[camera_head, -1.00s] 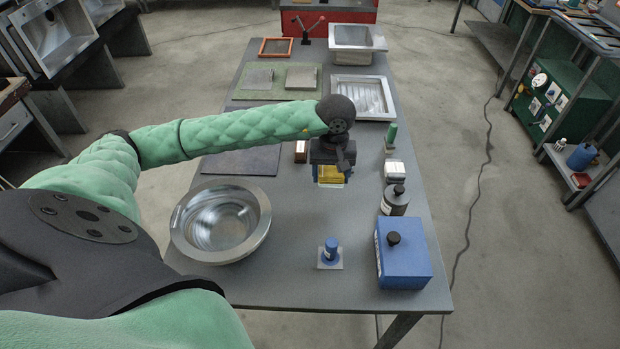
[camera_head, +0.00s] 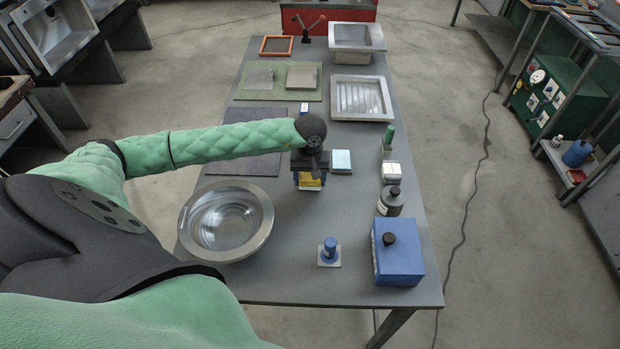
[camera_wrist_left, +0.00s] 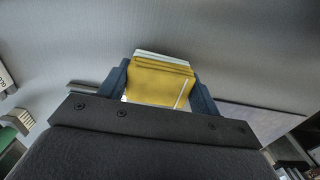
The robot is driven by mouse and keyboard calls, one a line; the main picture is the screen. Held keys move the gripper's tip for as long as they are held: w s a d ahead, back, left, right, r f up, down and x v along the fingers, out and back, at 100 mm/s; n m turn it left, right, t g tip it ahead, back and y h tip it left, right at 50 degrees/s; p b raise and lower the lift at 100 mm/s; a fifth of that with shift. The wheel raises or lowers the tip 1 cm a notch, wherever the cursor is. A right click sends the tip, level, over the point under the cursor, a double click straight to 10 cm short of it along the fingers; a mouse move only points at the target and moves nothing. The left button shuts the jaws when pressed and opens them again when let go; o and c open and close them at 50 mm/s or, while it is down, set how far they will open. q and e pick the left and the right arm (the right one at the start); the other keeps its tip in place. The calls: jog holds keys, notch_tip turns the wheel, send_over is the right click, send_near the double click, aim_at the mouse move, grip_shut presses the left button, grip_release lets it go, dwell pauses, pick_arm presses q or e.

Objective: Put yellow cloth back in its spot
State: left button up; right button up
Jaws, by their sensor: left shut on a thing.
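The yellow cloth (camera_head: 311,184) is a folded stack between the fingers of my left gripper (camera_head: 309,183), over the middle of the table. My left gripper is shut on it. In the left wrist view the yellow cloth (camera_wrist_left: 160,84) shows its folded layers with a pale layer along the top edge, between the two blue fingers. I cannot tell how far it is above the tabletop. My right gripper is not in view.
A light blue folded stack (camera_head: 341,160) lies just right of the gripper, and a white stack (camera_head: 391,172) is farther right. A metal bowl (camera_head: 226,222) stands at left. A dark bottle (camera_head: 390,202), blue box (camera_head: 398,262) and blue-knobbed piece (camera_head: 329,252) stand nearer the front.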

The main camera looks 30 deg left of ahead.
pick_arm(q)
jog(key=shift+f, duration=0.65)
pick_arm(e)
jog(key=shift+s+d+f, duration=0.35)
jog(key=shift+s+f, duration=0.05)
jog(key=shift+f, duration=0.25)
pick_arm(q)
jog(key=shift+f, duration=0.1)
jog(key=o, duration=1)
jog(key=shift+c, duration=0.2)
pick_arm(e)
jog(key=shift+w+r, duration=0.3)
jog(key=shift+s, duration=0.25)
